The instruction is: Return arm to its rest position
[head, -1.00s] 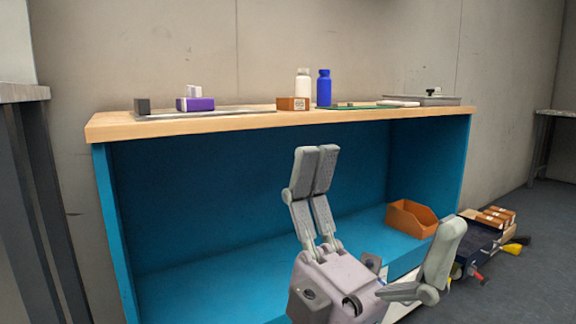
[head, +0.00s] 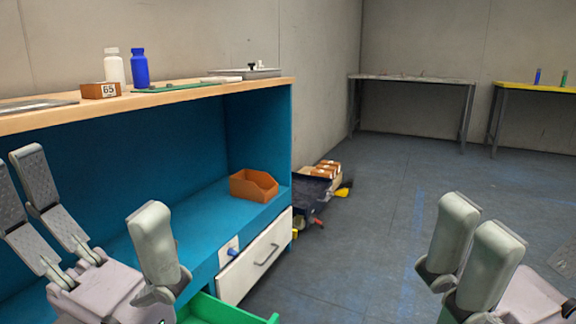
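My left gripper (head: 93,185) is at the lower left in the head view, in front of the blue workbench. Its grey fingers are spread, with two on the left and one on the right, and nothing is between them. My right gripper (head: 474,215) is at the lower right, above the floor and clear of the bench. Two of its fingers point up side by side. The rest of it is cut off by the picture edge, so its opening cannot be told.
The wooden benchtop (head: 190,94) holds a brown box (head: 101,91), a white bottle (head: 114,68), a blue bottle (head: 140,69) and a grey tray (head: 245,74). An orange bin (head: 253,186) sits on the shelf. A green container (head: 225,312) is below. The floor at right is open.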

